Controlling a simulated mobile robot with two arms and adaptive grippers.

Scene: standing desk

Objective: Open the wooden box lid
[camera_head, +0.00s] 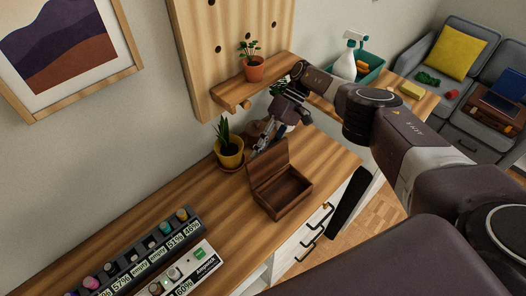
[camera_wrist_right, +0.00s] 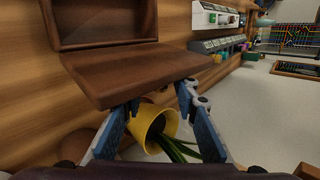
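The dark brown wooden box (camera_head: 290,193) stands on the wooden desktop, its inside exposed in the head view. Its lid (camera_head: 268,162) is raised, standing up along the box's back-left side. In the wrist view the lid (camera_wrist_right: 140,72) spans the upper middle, with part of the box (camera_wrist_right: 98,20) above it. My right gripper (camera_head: 260,146) is behind the lid, beside the potted plant. In the wrist view its blue fingers (camera_wrist_right: 159,98) are spread apart near the lid's edge, with nothing clamped between them. Whether a fingertip touches the lid is unclear. My left gripper is not in view.
A yellow pot with a plant (camera_head: 229,155) stands close to my right gripper. A small shelf (camera_head: 234,94) with a terracotta pot (camera_head: 253,69) is above. A dark device with knobs (camera_head: 140,252) lies at the front left.

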